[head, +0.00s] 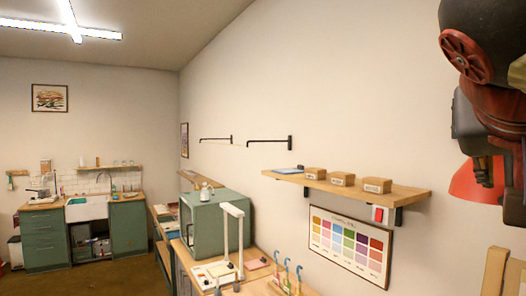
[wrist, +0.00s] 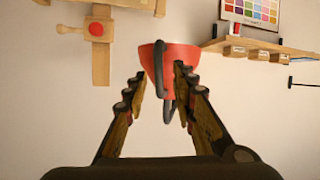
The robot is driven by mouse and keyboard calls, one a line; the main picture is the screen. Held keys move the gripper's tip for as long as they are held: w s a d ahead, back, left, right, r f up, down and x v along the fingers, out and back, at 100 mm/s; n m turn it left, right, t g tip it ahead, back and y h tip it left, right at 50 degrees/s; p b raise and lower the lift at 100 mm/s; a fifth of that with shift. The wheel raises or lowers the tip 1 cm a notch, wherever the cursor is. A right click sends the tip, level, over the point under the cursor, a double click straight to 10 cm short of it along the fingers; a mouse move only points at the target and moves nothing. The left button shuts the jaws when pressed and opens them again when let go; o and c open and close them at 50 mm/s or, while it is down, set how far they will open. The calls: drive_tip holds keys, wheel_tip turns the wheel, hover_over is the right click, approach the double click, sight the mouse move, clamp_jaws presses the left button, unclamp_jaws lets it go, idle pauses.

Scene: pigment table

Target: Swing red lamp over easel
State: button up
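The red lamp (wrist: 172,62) has a flared red shade with a dark bar on it. In the wrist view it sits just beyond and between my fingertips; in the head view its red shade (head: 470,184) shows at the right edge, partly hidden by my arm. My gripper (wrist: 161,78) is open, its two fingers apart on either side of the dark bar. I cannot tell whether either finger touches it. The wooden easel (wrist: 101,62) is to the lamp's left in the wrist view, with a red knob; part of it also shows at the head view's lower right (head: 494,272).
A wall shelf (head: 330,190) carries several small boxes, with a colour chart (head: 349,245) below it. A green cabinet (head: 215,228) and a white stand (head: 232,235) are on the bench. A sink counter (head: 85,208) is at the far left.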

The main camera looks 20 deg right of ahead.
drive_tip(key=shift+v, duration=1.45)
drive_tip(key=shift+s+a+r, duration=0.1)
